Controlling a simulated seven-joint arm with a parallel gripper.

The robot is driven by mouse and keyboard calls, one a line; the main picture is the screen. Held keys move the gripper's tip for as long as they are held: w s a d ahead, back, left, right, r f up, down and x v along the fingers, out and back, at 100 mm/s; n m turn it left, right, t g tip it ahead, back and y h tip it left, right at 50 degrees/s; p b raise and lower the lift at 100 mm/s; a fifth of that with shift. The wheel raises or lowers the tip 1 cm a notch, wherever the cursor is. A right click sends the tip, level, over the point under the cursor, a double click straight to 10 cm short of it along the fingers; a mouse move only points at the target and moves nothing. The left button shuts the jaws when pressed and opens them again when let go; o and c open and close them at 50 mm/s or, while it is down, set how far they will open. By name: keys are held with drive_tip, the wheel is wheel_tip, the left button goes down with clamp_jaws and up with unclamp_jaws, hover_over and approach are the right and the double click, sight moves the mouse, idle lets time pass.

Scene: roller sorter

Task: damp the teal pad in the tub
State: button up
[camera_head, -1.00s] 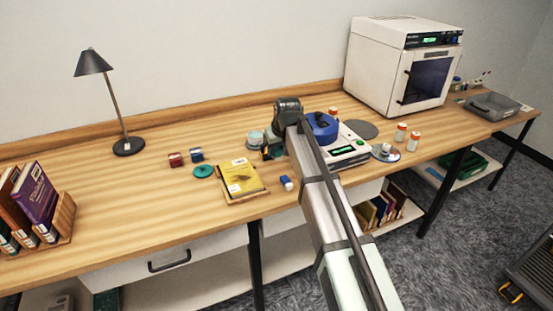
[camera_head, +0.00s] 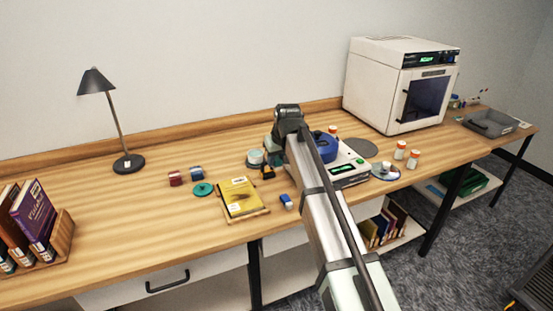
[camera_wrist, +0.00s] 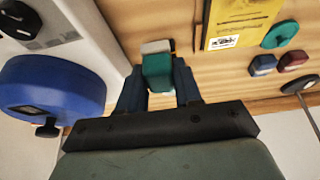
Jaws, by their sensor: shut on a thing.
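My gripper (camera_wrist: 159,88) is shut on a small teal block, which I take as the teal pad (camera_wrist: 158,73). A whitish-grey piece (camera_wrist: 156,47) shows just beyond it; I cannot tell whether it belongs to the pad. A small round pale tub (camera_head: 256,158) stands on the desk just left of my arm. I cannot make out its inside, and the wrist view does not clearly show it.
A yellow book (camera_head: 239,197) lies left of my arm, with a teal disc (camera_head: 202,189) and red and blue blocks beyond it. A blue-and-white block (camera_head: 286,201) lies near the front edge. A machine with a blue drum (camera_head: 325,148) stands close right of my arm.

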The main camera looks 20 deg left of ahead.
drive_tip(key=shift+f, duration=4.95)
drive_tip(key=o, duration=1)
drive_tip(key=shift+o, duration=0.2)
drive_tip(key=shift+r, duration=0.6)
clamp_jaws()
drive_tip(key=shift+r, duration=3.55)
